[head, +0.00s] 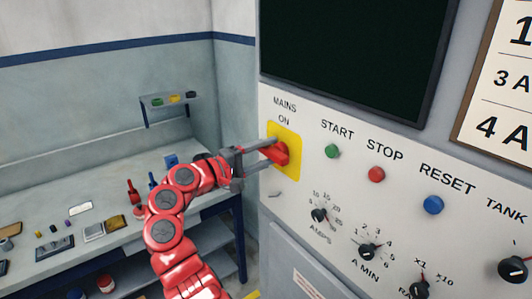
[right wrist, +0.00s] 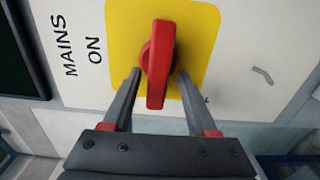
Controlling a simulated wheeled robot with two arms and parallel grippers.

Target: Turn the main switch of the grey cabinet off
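The main switch is a red handle (head: 279,152) on a yellow plate (head: 292,140), under the words MAINS and ON on the cabinet's light front panel (head: 300,200). In the right wrist view the red handle (right wrist: 160,62) stands on the yellow plate (right wrist: 200,25), its long arm toward the gripper. My right gripper (head: 278,154) is open at the switch. Its two fingers (right wrist: 159,82) lie on either side of the handle, with a gap visible on both sides. A small dark mark beside the right finger is mostly hidden. My left gripper is not in view.
Green START (head: 332,151), red STOP (head: 376,174) and blue RESET (head: 433,204) buttons sit right of the switch. Several black knobs, including the AMPS knob (head: 319,215), are below. A dark screen (head: 350,55) is above. A cluttered workbench (head: 110,243) stands at left.

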